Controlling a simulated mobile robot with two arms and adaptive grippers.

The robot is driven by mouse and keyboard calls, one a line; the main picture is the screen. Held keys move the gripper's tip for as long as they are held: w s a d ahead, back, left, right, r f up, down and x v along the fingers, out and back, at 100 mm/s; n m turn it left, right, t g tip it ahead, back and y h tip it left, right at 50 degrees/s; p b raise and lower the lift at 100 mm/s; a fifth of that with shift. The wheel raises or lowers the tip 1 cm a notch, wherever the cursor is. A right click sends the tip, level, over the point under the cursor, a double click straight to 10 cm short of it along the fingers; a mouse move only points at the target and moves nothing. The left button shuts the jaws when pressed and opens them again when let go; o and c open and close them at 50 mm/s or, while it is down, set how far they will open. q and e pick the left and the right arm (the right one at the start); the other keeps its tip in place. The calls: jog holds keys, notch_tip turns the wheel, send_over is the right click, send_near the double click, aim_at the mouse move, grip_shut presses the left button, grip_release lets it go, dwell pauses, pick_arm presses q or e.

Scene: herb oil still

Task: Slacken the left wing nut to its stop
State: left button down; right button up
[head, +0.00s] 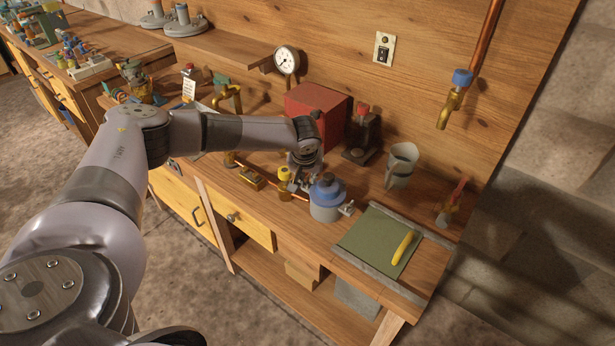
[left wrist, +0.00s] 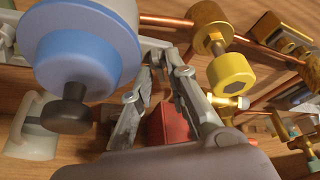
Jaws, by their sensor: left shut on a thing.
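The still pot (head: 326,212) with its blue lid (head: 327,190) stands near the front edge of the bench. In the left wrist view the lid (left wrist: 78,62) fills the upper left, with a dark knob (left wrist: 68,108) on it. My left gripper (head: 303,183) is at the pot's left side; its fingertips (left wrist: 160,62) close on the left wing nut beside the lid. The fingers and arm mostly hide that nut, so its turn angle cannot be told. The right wing nut (head: 348,208) shows uncovered on the pot's other side. My right gripper is not in view.
A yellow-capped brass fitting (head: 284,178) stands close left of the gripper, also seen in the left wrist view (left wrist: 232,74). A red box (head: 318,108) and a grey cup (head: 402,165) are behind. A green mat (head: 370,240) with a yellow object (head: 403,246) lies right.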

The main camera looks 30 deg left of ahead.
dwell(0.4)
pick_arm(q)
jog(key=n+y+b, duration=0.1)
jog(key=n, duration=0.1)
jog(key=shift+n, duration=0.4)
jog(key=n+g+y+b, duration=0.1)
jog(key=n+b, duration=0.1)
jog(key=n, duration=0.1)
jog(key=shift+w+n, duration=0.1)
jog(key=shift+n, duration=0.2)
jog(key=n+g+b, duration=0.1)
jog(key=n+g, duration=0.1)
jog(key=n, duration=0.2)
jog(key=shift+y, duration=0.3)
jog(key=shift+r+n+g+b, duration=0.1)
jog(key=shift+n+g+b, duration=0.35)
jog(key=shift+n, duration=0.65)
jog(key=c, duration=1.8)
grip_release()
